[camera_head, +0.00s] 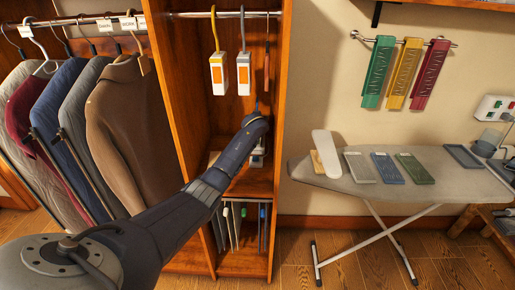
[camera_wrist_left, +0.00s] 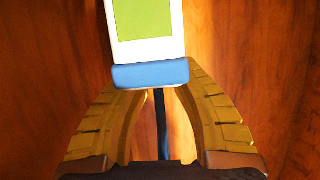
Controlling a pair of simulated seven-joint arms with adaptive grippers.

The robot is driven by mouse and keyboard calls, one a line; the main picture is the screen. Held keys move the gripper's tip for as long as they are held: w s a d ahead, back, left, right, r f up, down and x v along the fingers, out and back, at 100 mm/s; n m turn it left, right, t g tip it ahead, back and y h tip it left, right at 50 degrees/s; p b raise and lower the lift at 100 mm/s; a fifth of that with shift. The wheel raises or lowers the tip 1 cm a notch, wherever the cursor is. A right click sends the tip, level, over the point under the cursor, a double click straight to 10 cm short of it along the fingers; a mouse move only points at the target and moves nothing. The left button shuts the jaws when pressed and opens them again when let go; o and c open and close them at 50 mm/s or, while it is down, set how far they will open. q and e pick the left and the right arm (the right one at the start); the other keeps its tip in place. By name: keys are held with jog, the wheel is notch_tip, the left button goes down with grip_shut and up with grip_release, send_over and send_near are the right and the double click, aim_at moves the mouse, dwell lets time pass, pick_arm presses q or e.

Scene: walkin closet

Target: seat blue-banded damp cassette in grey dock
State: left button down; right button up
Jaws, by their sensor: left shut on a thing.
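My left gripper (camera_wrist_left: 152,80) is shut on a white cassette (camera_wrist_left: 146,52) with a green face and a blue band (camera_wrist_left: 151,74) at its near end. The fingers are at either side of the blue band. A dark blue strip shows between the fingers. In the head view my left arm reaches into the wooden cabinet, and its end hides the fingers and most of what they hold. A pale grey object (camera_head: 257,160) shows partly under the wrist on the middle shelf; I cannot tell whether it is the grey dock. My right gripper is not in view.
Two white cassettes with orange labels (camera_head: 218,73) hang from the cabinet rail. Thin items with coloured tabs stand in the lower compartment (camera_head: 245,212). Garments (camera_head: 125,125) hang at left. The ironing board (camera_head: 450,184) at right carries several flat panels. The cabinet walls (camera_head: 281,100) are close around my arm.

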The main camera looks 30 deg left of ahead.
pick_arm(q)
jog(key=c, duration=0.9)
grip_release()
jog(key=shift+c, duration=0.2)
